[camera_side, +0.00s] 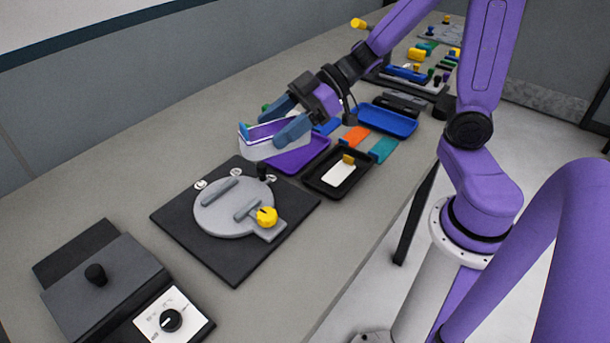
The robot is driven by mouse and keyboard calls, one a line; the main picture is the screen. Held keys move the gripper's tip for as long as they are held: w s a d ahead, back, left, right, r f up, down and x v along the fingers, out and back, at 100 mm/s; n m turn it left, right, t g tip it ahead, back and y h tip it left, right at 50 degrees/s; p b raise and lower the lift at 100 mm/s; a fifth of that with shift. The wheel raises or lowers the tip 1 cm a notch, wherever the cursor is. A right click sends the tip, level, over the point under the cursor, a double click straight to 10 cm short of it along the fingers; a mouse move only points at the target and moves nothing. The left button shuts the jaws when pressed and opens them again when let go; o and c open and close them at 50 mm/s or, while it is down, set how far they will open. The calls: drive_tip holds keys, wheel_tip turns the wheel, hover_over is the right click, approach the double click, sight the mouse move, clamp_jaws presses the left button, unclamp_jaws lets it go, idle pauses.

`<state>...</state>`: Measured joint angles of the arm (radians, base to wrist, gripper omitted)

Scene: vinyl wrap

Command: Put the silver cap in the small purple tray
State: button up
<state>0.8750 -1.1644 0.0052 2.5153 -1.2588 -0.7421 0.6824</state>
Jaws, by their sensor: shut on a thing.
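My gripper (268,132) is shut on the silver cap (258,151), a pale grey piece held between the two blue-grey fingers. The fingers cover part of the cap. The small purple tray (305,157) lies on the bench just behind and to the right of the cap in the picture. The cap appears raised and overlaps the tray's left part in this view. I cannot tell its exact height or whether it is over the tray.
A grey fixture (225,208) with a yellow knob (266,216) sits on a black plate in front. A black tray (318,188) with a white card stands right of the purple tray. A blue tray (388,121) lies behind. A dark box with a dial (171,320) is at front left.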

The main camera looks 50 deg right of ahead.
drive_tip(key=w+d+f+m+t+h, duration=0.1)
drive_tip(key=w+d+m+t+h, duration=0.1)
drive_tip(key=w+d+m+h, duration=0.45)
drive_tip(key=w+d+f+m+t+h, duration=0.1)
drive_tip(key=w+d+m+t, duration=0.2)
drive_tip(key=d, duration=0.6)
drive_tip(key=w+d+f+m+t+h, duration=0.1)
drive_tip(key=w+d+m+t+h, duration=0.1)
drive_tip(key=w+d+m+h, duration=0.45)
drive_tip(key=m+g+h, duration=0.4)
drive_tip(key=m+h, duration=0.2)
hover_over(358, 96)
wheel_tip(358, 96, down, 9)
drive_tip(key=shift+s+f, duration=0.1)
drive_tip(key=shift+f, duration=2.2)
drive_tip(key=shift+f, duration=0.2)
